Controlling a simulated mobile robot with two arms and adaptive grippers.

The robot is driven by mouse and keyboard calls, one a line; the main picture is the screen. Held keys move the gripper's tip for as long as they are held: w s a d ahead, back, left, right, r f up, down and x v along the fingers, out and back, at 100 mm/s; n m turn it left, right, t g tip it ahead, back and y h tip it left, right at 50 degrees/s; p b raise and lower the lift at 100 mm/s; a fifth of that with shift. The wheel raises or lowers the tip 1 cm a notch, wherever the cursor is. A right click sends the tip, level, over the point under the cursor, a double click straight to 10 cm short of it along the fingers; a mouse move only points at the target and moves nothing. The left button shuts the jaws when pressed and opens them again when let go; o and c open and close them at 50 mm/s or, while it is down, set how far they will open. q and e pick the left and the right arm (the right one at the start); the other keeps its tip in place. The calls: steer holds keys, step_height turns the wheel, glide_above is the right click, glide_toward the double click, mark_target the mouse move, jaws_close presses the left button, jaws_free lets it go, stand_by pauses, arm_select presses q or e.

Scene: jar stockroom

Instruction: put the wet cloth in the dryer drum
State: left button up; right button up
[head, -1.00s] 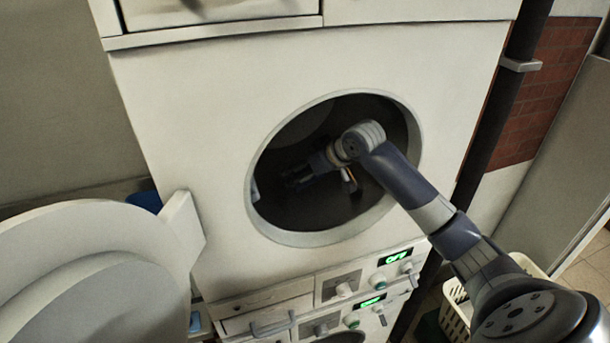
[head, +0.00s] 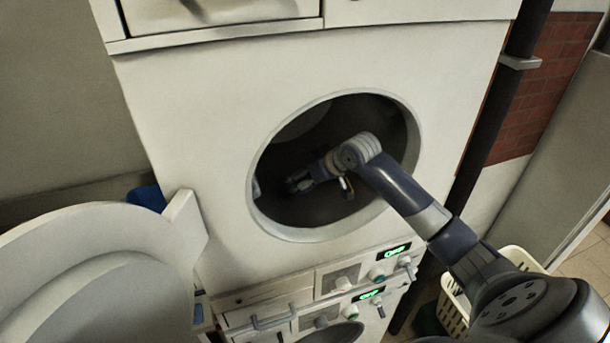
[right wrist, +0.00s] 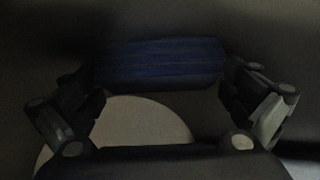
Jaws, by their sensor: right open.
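The dryer drum (head: 330,205) is a dark round hollow behind the dryer's large opening. My right arm reaches in through the opening, and my right gripper (head: 300,182) is inside the drum. In the right wrist view the gripper (right wrist: 165,85) is open, with its fingers spread apart. A dark blue cloth (right wrist: 160,62) shows there between the fingers, in dim light. I cannot tell whether it touches them or rests on the drum wall. The cloth cannot be made out in the head view. My left gripper is not in view.
The round dryer door (head: 95,270) stands open at the left, with a blue thing (head: 147,197) behind it. The opening's rim (head: 310,236) surrounds my arm. Control panels with green displays (head: 397,251) are below. A pale basket (head: 455,302) stands at the lower right beside a dark pipe (head: 495,125).

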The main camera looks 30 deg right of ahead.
steer(key=shift+r, duration=0.1)
steer(key=b+v, duration=0.5)
steer(key=v, duration=0.7)
